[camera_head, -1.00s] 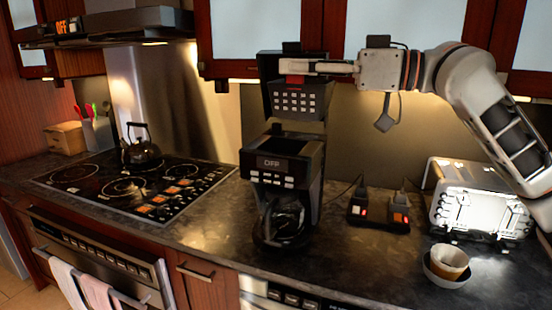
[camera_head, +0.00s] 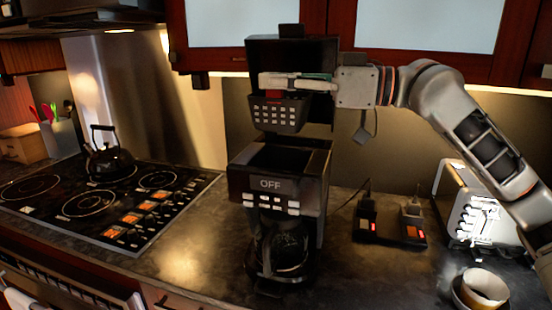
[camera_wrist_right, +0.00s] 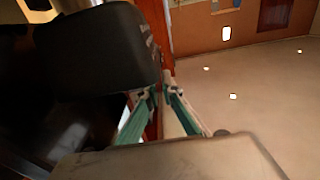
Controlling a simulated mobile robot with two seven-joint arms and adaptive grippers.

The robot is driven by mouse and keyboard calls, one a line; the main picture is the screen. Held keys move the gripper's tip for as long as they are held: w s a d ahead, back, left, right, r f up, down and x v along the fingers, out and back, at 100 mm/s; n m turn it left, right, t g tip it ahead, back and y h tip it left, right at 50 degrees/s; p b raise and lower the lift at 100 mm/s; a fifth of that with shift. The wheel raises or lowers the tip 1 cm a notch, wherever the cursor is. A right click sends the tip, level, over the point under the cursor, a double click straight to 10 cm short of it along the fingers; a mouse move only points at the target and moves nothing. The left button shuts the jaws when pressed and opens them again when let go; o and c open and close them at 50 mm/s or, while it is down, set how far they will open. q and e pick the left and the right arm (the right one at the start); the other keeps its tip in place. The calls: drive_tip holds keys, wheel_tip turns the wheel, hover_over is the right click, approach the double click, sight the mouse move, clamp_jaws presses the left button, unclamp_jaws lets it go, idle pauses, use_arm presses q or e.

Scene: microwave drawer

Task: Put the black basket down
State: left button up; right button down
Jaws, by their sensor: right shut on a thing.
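The black basket (camera_head: 280,112), with rows of pale square openings on its front, hangs upright above the coffee maker (camera_head: 262,184). My right gripper (camera_head: 270,82) reaches in from the right and is shut on the basket's upper part. The coffee maker's raised black lid (camera_head: 305,52) stands behind the basket. The dark open top (camera_head: 280,158) of the machine is below it, with a visible gap. In the right wrist view my gripper's green-padded fingers (camera_wrist_right: 160,92) sit beside a large black shape; I cannot tell what it is. My left gripper is not in view.
A glass carafe (camera_head: 285,248) sits in the coffee maker. A power strip (camera_head: 390,228), toaster (camera_head: 470,205) and small bowl (camera_head: 482,288) are to the right. The stove (camera_head: 100,205) with a kettle (camera_head: 108,158) is left. Cabinets (camera_head: 345,62) hang close above.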

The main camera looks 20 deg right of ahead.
wheel_tip(320, 180, down, 14)
drive_tip(key=b, duration=0.1)
drive_tip(key=shift+w+r, duration=0.15)
drive_tip(key=c, duration=2.2)
unclamp_jaws()
drive_tip(key=shift+c, duration=0.2)
drive_tip(key=shift+s+d+b, duration=0.3)
drive_tip(key=shift+d+b, duration=0.15)
drive_tip(key=shift+d, duration=0.05)
drive_tip(key=b+v, duration=0.4)
drive_tip(key=v, duration=0.7)
drive_tip(key=shift+b, duration=0.3)
drive_tip(key=shift+a, duration=0.1)
